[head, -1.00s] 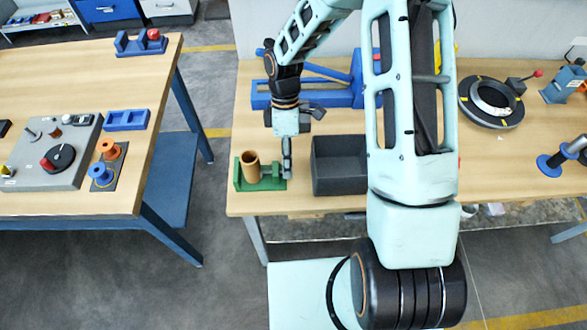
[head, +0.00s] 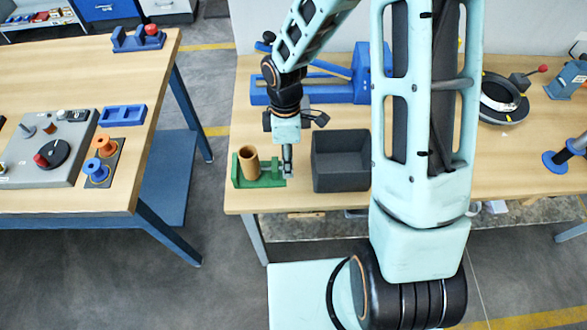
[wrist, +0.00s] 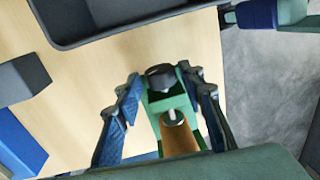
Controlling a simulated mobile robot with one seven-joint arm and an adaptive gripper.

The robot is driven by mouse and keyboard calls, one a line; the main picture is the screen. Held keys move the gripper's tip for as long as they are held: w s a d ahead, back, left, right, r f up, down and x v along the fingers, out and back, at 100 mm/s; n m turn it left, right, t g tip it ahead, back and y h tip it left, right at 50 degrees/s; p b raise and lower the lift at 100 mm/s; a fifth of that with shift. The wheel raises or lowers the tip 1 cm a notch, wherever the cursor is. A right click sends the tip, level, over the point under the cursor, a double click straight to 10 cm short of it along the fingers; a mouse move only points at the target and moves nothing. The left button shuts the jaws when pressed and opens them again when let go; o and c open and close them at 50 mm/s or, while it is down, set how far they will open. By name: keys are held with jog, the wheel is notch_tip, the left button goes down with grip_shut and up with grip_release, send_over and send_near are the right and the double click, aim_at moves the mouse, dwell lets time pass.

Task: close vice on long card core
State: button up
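The green vice (head: 262,181) stands at the front left of the right-hand bench. The brown long card core (head: 249,163) stands upright in it, and it also shows in the wrist view (wrist: 179,136). I cannot tell whether the jaws touch it. My gripper (head: 287,170) points down at the vice's right, screw end. In the wrist view my gripper (wrist: 162,80) has its two fingers spread, with the vice's dark round knob (wrist: 160,77) between the tips. A gap shows beside the knob, so the fingers look open. The lower core is hidden by the vice.
A dark grey open bin (head: 341,165) stands close to the right of my gripper. A blue machine (head: 330,88) lies behind. The bench's front edge is just before the vice. The left bench (head: 60,215) holds a grey control panel (head: 40,150) across a floor gap.

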jog(key=shift+s+t+b, duration=0.1)
jog(key=shift+t+b, duration=0.35)
jog(key=shift+t, duration=0.15)
jog(key=shift+b, duration=0.3)
jog(key=shift+f+b, duration=0.2)
jog(key=shift+b, duration=0.35)
jog(key=t+b, duration=0.1)
jog(key=b, duration=0.2)
jog(key=t+b, duration=0.2)
jog(key=b, duration=0.1)
jog(key=shift+s+f+b, duration=0.1)
jog(key=shift+s+b, duration=0.25)
jog(key=shift+b, duration=0.05)
jog(key=shift+s+r+t+b, duration=0.1)
jog(key=shift+r+t+b, duration=0.2)
jog(key=shift+b, duration=0.2)
jog(key=b, duration=0.2)
jog(key=shift+f+t+b, duration=0.3)
jog(key=shift+f, duration=0.05)
jog(key=t+b, duration=0.1)
jog(key=b, duration=0.3)
jog(key=t+b, duration=0.1)
jog(key=b, duration=0.3)
jog(key=shift+s+a+t, duration=0.1)
jog(key=shift+s+t, duration=0.2)
jog(key=shift+s, duration=0.05)
